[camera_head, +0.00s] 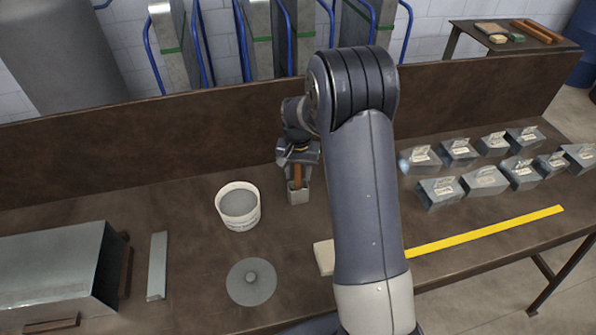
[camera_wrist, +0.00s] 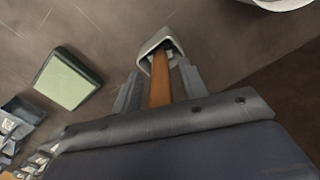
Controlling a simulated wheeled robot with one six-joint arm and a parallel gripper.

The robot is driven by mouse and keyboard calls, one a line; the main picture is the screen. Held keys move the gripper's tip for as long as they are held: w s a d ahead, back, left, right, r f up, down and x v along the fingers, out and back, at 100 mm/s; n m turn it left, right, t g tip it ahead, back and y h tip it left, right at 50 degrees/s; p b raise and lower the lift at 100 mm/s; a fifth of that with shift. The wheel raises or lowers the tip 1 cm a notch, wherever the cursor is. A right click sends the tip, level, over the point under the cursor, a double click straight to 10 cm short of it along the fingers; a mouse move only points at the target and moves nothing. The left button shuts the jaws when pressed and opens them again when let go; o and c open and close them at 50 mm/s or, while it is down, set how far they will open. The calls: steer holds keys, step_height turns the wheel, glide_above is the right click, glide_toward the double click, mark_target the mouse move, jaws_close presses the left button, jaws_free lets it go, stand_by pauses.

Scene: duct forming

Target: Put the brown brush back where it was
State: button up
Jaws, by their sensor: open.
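The brown brush (camera_head: 297,174) stands handle up in a small grey open-topped holder (camera_head: 299,196) near the back of the bench. My gripper (camera_head: 298,158) is just above the holder, pointing down at the handle. In the wrist view the brown handle (camera_wrist: 160,88) lies between the two fingers of my gripper (camera_wrist: 158,80), which are open on either side of it. The handle's lower end goes into the holder's mouth (camera_wrist: 150,46). The brush's bristles are hidden inside the holder.
A white bucket of grey material (camera_head: 239,205) stands left of the holder. A grey disc with a knob (camera_head: 251,281), a pale block (camera_head: 324,256), a yellow strip (camera_head: 485,231) and several labelled metal pieces (camera_head: 483,181) lie on the bench. A back panel (camera_head: 130,150) rises behind.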

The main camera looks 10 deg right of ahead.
step_height(320, 180, up, 12)
steer(key=shift+r+b, duration=0.15)
steer(key=shift+b, duration=0.45)
step_height(320, 180, down, 12)
steer(key=shift+f+p, duration=0.1)
steer(key=shift+p, duration=0.65)
steer(key=shift+w+r, duration=0.1)
steer(key=shift+r, duration=0.25)
steer(key=shift+r+b, duration=0.4)
steer(key=shift+r, duration=1.15)
